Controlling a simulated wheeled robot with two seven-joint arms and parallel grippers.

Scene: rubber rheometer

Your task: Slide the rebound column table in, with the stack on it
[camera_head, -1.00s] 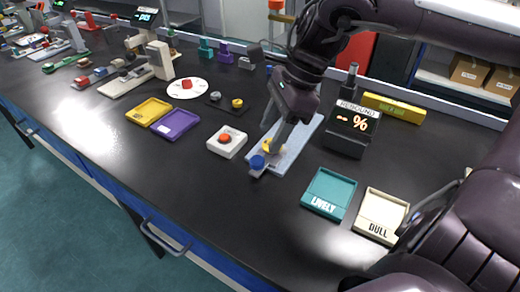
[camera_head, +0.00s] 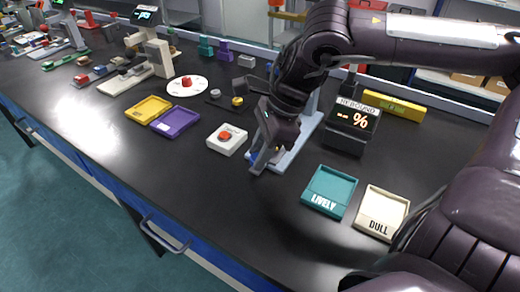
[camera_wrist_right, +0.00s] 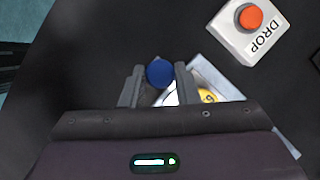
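The rebound column table shows in the right wrist view as a pale plate with a blue knob (camera_wrist_right: 160,72) at its front end. A yellow disc with a dark mark (camera_wrist_right: 208,95), part of the stack, sits on it and is partly hidden by my right finger. My right gripper (camera_wrist_right: 160,84) is open, with one finger on each side of the blue knob; contact is not clear. My left gripper is not in view.
The white DROP box with a red button (camera_head: 226,138) stands close left of the gripper. The REBOUND display (camera_head: 352,125), teal LIVELY tray (camera_head: 330,190) and cream DULL tray (camera_head: 382,212) stand to the right. The bench front is clear.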

